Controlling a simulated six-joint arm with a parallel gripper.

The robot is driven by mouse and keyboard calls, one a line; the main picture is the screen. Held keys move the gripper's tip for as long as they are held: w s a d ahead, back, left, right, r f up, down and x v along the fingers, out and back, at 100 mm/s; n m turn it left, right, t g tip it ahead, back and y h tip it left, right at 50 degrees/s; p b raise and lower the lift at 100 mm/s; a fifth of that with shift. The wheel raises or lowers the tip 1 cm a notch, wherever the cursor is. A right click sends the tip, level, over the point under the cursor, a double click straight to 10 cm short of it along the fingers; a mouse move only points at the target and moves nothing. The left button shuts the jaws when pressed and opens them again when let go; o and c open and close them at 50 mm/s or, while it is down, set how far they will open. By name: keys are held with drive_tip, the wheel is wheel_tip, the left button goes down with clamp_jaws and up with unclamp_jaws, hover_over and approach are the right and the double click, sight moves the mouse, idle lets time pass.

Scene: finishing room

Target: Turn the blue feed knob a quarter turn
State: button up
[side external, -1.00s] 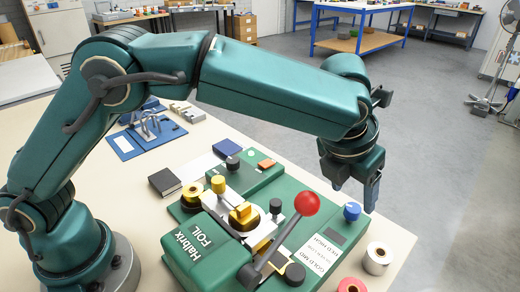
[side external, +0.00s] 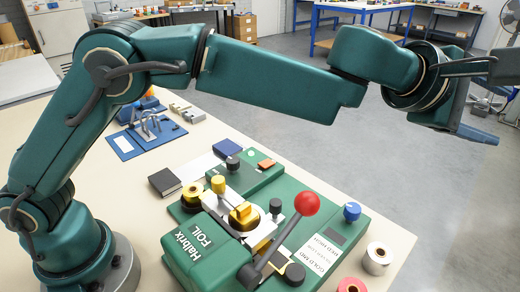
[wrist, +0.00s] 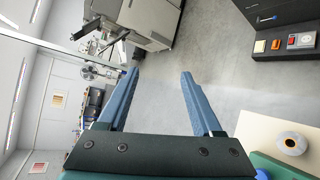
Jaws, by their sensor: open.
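The blue feed knob (side external: 351,211) stands on the right part of the green foil machine (side external: 190,262), beside a white label plate. It is upright and nothing touches it. My gripper (side external: 495,105) is up and to the right of the knob in the side view, well clear of it, turned sideways over the floor. In the wrist view my gripper (wrist: 158,75) shows two blue fingers spread apart with nothing between them. A small blue patch (wrist: 262,174) shows at the wrist view's lower right edge; I cannot tell whether it is the knob.
A lever with a red ball (side external: 307,203) rises from the machine close to the knob. A foil roll (side external: 376,259) and a pink roll (side external: 350,285) stand near the table edge.

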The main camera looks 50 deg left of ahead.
drive_tip(key=s+d+m+g+h, duration=0.2)
drive_tip(key=s+d+m, duration=0.1)
drive_tip(key=m, duration=0.5)
drive_tip(key=m+g+y, duration=0.6)
drive_tip(key=m+y, duration=0.2)
drive_tip(key=m, duration=0.6)
hover_over(353, 208)
drive_tip(key=s+a, duration=0.1)
drive_tip(key=s, duration=0.1)
wheel_tip(353, 208, down, 16)
drive_tip(key=shift+s+r, duration=0.15)
drive_tip(key=shift+w+a+f, duration=0.15)
drive_tip(key=shift+w+f, duration=0.05)
drive_tip(key=shift+f, duration=0.1)
drive_tip(key=shift+x, duration=2.15)
clamp_jaws()
